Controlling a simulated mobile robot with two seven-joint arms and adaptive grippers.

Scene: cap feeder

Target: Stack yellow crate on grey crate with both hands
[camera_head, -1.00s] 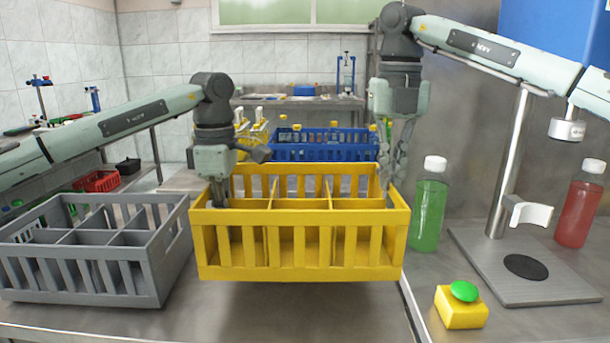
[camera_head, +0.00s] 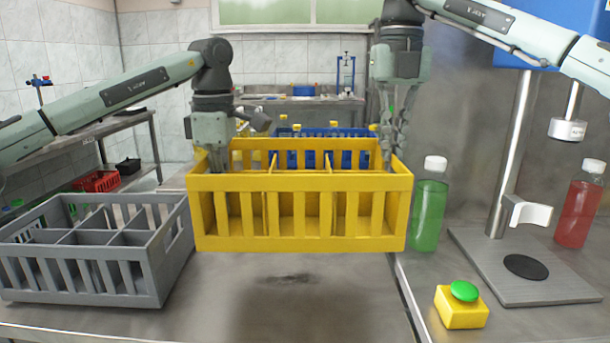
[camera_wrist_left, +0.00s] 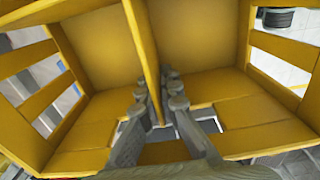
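The yellow crate (camera_head: 300,215) is in the air above the table, roughly level, with a shadow below it. My left gripper (camera_head: 216,160) reaches into its left end; in the left wrist view its two fingers (camera_wrist_left: 156,88) lie on either side of a yellow inner wall (camera_wrist_left: 146,50) and close on it. My right gripper (camera_head: 390,160) is at the crate's right end, its fingertips partly hidden by the crate, and it appears to hold that end. The grey crate (camera_head: 95,265) stands on the table at the left, with empty compartments, just left of the yellow crate.
A green bottle (camera_head: 429,210) stands close to the right of the yellow crate. A yellow box with a green button (camera_head: 462,305) and a metal stand (camera_head: 530,275) are further right. A blue crate (camera_head: 325,150) is behind. Table below the yellow crate is clear.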

